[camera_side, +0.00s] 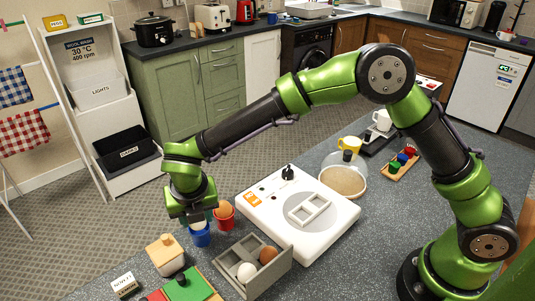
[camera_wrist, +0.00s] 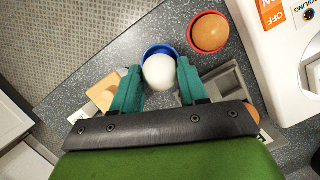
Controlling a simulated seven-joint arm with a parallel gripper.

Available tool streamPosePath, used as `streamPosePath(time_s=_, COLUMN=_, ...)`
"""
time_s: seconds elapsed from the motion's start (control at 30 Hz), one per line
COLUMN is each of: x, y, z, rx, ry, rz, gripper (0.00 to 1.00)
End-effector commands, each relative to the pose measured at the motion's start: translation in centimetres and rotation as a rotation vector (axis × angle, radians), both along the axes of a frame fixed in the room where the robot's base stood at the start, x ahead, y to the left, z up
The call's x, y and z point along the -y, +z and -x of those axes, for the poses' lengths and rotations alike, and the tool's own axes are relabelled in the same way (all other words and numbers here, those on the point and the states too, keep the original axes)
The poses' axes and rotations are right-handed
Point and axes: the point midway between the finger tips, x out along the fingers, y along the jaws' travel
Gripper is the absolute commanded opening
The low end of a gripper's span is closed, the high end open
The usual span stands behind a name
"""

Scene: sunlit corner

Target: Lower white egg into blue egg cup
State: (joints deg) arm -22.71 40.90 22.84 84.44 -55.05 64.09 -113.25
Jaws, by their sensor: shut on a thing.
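My gripper (camera_side: 196,220) is shut on a white egg (camera_wrist: 160,73), with one teal finger on each side of it in the wrist view. The blue egg cup (camera_side: 201,238) stands on the worktop directly under the gripper. Its blue rim (camera_wrist: 159,49) shows behind the egg in the wrist view, and the egg covers most of its opening. In the side view only a sliver of the egg shows between gripper and cup. I cannot tell whether the egg touches the cup.
A red cup (camera_side: 226,224) with a brown egg stands close beside the blue cup. A grey divided tray (camera_side: 285,262) holds another white egg (camera_side: 246,272) and a brown egg (camera_side: 267,255). A white cooker (camera_side: 310,240) and a wooden block (camera_side: 165,256) stand nearby.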

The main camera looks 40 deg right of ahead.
Motion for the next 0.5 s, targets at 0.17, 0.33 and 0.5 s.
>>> streamPosePath(time_s=0.17, x=0.0, y=-0.3, z=0.02, rx=0.0, ry=0.001, rz=0.001, gripper=0.31)
streamPosePath(time_s=0.33, x=0.01, y=-0.55, z=0.01, rx=0.0, ry=0.001, rz=0.0, gripper=0.31)
streamPosePath(time_s=0.5, x=-0.01, y=-0.8, z=0.01, rx=0.0, ry=0.002, rz=0.001, gripper=0.31)
